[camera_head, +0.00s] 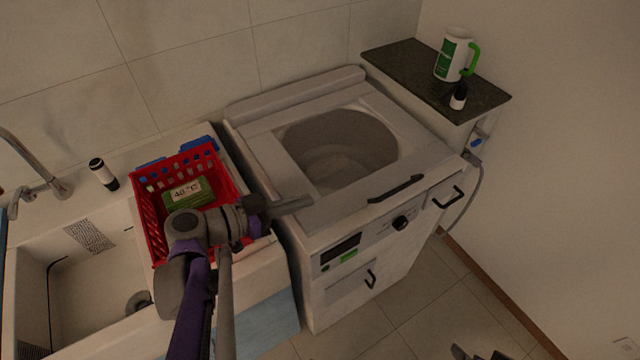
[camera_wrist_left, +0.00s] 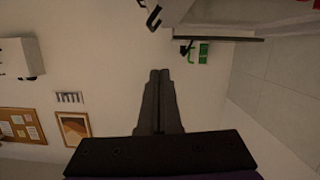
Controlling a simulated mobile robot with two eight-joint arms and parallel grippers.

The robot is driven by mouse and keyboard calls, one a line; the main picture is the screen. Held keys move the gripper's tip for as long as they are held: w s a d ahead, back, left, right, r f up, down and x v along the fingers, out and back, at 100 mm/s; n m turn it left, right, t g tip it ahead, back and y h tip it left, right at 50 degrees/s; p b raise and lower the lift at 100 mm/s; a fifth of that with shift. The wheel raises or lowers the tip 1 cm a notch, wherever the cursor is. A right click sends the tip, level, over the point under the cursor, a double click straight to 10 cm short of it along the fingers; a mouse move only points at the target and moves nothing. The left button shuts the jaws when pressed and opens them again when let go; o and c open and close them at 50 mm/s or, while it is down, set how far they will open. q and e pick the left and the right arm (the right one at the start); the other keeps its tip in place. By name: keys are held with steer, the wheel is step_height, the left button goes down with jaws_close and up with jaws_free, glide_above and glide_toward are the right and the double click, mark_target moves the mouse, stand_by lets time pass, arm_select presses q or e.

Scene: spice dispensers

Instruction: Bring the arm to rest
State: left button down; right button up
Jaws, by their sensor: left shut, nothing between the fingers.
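My left arm comes in from the bottom left in the head view. Its left gripper (camera_head: 294,204) is shut and empty, in front of the washing machine's (camera_head: 345,245) front left edge and just right of the red basket (camera_head: 150,225). In the left wrist view, the left gripper's (camera_wrist_left: 160,75) two fingers lie together with nothing between them. My right gripper is not clearly in view; only a small dark part shows at the bottom edge of the head view.
The basket holds a green "40 °C" card (camera_head: 188,192) and stands beside the sink (camera_head: 85,290). The washing machine's top opening is uncovered. Open floor (camera_head: 430,310) lies in front.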

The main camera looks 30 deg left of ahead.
arm_select(q)
steer(key=shift+s, duration=0.1)
steer(key=s+d+f+n+g+y, duration=0.4)
steer(key=s+d+f+g+y, duration=0.2)
steer(key=f, duration=0.4)
steer(key=shift+s+d+f+n+g+y+p, duration=0.15)
steer(key=shift+s+d+n+g+y+p, duration=0.2)
steer(key=shift+d+g+y, duration=0.55)
steer(key=shift+d, duration=0.2)
